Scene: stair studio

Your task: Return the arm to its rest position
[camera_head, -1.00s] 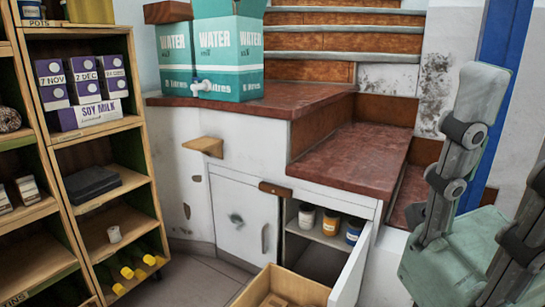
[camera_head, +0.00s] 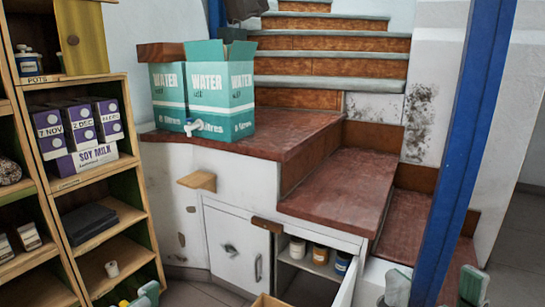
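My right gripper (camera_head: 435,287) shows only as two grey-green fingertips at the bottom edge, right of centre. What seems to be my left gripper (camera_head: 146,294) shows as a small grey-green tip at the bottom edge, left of centre, in front of the shelf's foot. Too little of it is in view to tell its opening.
A wooden shelf (camera_head: 148,195) with soy milk cartons (camera_head: 85,160) stands at left. Water boxes (camera_head: 221,95) sit on the red-topped ledge (camera_head: 285,128). Below, a cabinet door (camera_head: 350,285) stands open, with jars (camera_head: 319,254) inside. A blue post (camera_head: 455,150) rises at right, beside the stairs.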

